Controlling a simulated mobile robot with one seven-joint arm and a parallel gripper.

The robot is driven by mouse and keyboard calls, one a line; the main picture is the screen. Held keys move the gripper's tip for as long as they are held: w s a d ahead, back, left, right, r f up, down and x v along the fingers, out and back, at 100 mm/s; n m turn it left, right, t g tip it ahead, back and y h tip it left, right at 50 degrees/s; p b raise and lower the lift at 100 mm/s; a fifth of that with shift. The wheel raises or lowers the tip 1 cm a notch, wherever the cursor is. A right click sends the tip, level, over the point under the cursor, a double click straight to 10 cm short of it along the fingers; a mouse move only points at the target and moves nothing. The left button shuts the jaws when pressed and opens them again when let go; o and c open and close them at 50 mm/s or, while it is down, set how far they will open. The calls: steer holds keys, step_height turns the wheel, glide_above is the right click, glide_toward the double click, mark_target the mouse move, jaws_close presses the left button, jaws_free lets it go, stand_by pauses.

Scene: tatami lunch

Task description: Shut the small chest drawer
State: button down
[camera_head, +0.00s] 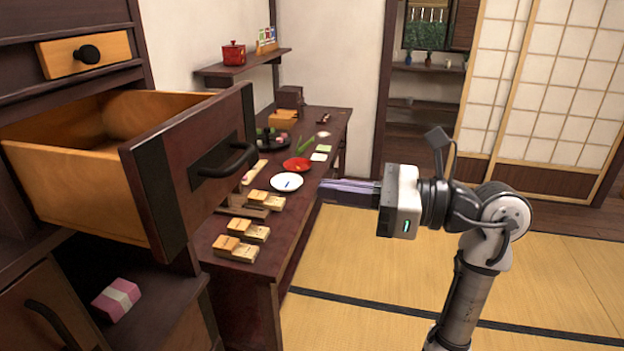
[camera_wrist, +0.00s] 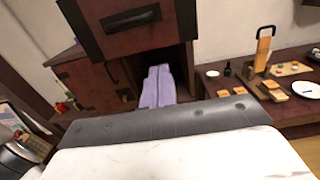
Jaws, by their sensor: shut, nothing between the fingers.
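A dark-fronted drawer (camera_head: 168,190) with light wooden sides is pulled well out of the dark chest (camera_head: 60,88) at the left of the head view. Its black bar handle (camera_head: 230,162) faces right, and the part of its inside that shows looks empty. The drawer front also shows at the top of the wrist view (camera_wrist: 103,30). My gripper (camera_head: 322,190) is shut and empty, its lavender fingers pointing left toward the drawer front. It is apart from the drawer, to the right of the handle in the head view.
A small light-wood drawer (camera_head: 72,56) above looks closed. A pink-and-white box (camera_head: 116,300) lies below the open drawer. A low dark table (camera_head: 300,225) holds wooden blocks (camera_head: 236,249), a white plate (camera_head: 287,182) and a red dish (camera_head: 296,164). Open tatami (camera_head: 350,270) lies to the right.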

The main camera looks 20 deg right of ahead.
mark_target(237, 177)
steer(key=p+x, duration=0.4)
steer(key=x, duration=0.7)
steer(key=shift+r, duration=0.15)
steer(key=shift+w+a, duration=0.25)
steer(key=shift+a, duration=0.25)
steer(key=b+x, duration=0.3)
steer(key=x, duration=1.5)
steer(key=shift+a, duration=0.15)
steer(key=shift+w+a, duration=0.15)
steer(key=shift+w, duration=0.05)
